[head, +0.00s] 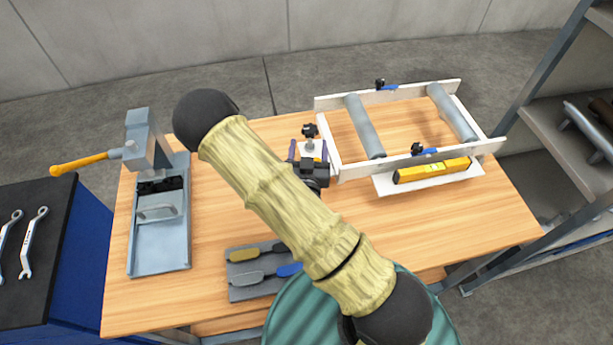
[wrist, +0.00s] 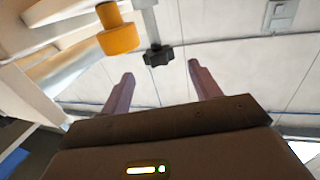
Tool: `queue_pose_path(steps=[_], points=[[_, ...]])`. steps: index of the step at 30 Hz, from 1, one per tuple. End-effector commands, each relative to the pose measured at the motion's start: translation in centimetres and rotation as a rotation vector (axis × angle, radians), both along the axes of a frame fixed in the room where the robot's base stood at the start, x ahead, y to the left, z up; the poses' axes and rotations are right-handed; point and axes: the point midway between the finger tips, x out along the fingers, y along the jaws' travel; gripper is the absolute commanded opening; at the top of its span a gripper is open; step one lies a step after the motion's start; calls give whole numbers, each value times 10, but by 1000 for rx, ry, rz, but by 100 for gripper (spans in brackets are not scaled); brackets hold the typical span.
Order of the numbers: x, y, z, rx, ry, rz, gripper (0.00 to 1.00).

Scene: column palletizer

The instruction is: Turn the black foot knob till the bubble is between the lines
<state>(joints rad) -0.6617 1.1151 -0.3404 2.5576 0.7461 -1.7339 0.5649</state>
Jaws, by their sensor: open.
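The black foot knob (head: 310,130) sits on an upright grey stem at the left end of the white roller frame (head: 334,150). In the wrist view the knob (wrist: 158,55) shows ahead of the gap between my fingers. My gripper (head: 308,148) is open, its two purple fingers apart and empty; in the wrist view the fingers (wrist: 160,72) do not appear to touch the knob. The yellow level (head: 432,170) lies on a white ledge (head: 390,188) at the frame's near side. Its bubble is too small to read.
Two grey rollers (head: 366,126) span the frame. Small black knobs with blue parts (head: 417,149) sit on its rails. A grey press (head: 150,150) with an orange handle stands left; a tool tray (head: 240,294) lies at the front. An orange cylinder (wrist: 118,38) appears near the knob.

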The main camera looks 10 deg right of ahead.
Motion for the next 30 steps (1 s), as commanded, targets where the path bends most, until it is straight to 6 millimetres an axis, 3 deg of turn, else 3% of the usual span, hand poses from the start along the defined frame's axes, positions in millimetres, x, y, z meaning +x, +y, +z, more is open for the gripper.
queue_pose_path(steps=[8,24,30], points=[[-19,5,5,-3,4,2,62],[-90,25,2,-2,5,3,62],[-102,28,1,-1,1,1,62]])
